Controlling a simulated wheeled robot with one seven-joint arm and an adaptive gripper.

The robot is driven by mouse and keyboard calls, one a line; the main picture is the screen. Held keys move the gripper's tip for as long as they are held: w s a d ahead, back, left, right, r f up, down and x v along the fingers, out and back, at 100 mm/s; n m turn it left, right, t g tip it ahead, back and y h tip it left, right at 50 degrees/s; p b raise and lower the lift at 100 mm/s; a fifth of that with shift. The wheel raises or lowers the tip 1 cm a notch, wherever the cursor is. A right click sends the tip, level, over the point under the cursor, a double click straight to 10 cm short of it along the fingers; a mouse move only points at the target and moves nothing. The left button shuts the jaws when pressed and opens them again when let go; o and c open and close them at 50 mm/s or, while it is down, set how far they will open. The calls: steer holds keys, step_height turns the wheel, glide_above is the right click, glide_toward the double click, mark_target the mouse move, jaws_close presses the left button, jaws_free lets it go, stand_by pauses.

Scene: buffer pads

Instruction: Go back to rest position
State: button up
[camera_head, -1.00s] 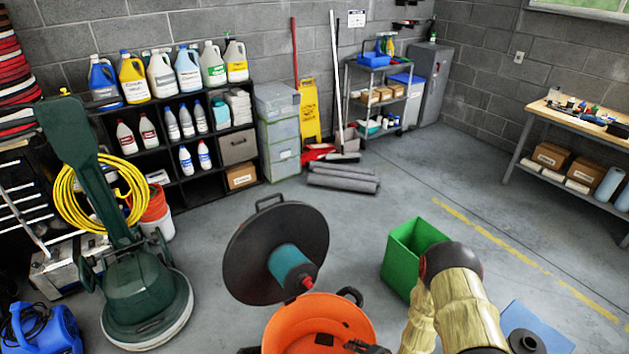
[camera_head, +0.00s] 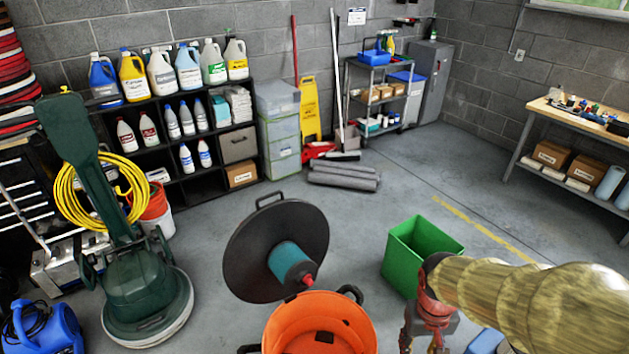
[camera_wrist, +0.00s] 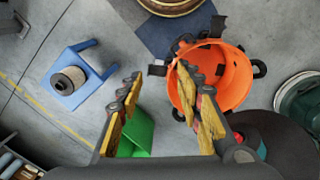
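My gripper (camera_head: 424,342) hangs at the bottom right in the head view, right of the orange bucket and in front of the green bin. In the wrist view my gripper (camera_wrist: 160,105) has its two yellow-padded fingers spread wide, with nothing between them but floor and part of the green bin. My arm, in a yellowish cover, reaches in from the right edge of the head view.
The orange bucket (camera_head: 318,338) stands open, with its dark lid and blue filter (camera_head: 288,264) behind it. The green bin (camera_head: 407,262) stands close to my arm. A blue stool (camera_wrist: 66,99) bears a cylindrical filter (camera_wrist: 69,80). Floor beyond the bin is clear.

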steer(key=s+a+r+t, duration=0.2)
steer(key=r, duration=0.7)
steer(key=s+a+r+t, duration=0.2)
steer(key=s+r+t, duration=0.1)
steer(key=r, duration=0.6)
steer(key=shift+s+r+t+y, duration=0.2)
steer(key=shift+t+y, duration=0.1)
steer(key=shift+y, duration=0.1)
steer(key=shift+a, duration=0.1)
steer(key=shift+c, duration=0.4)
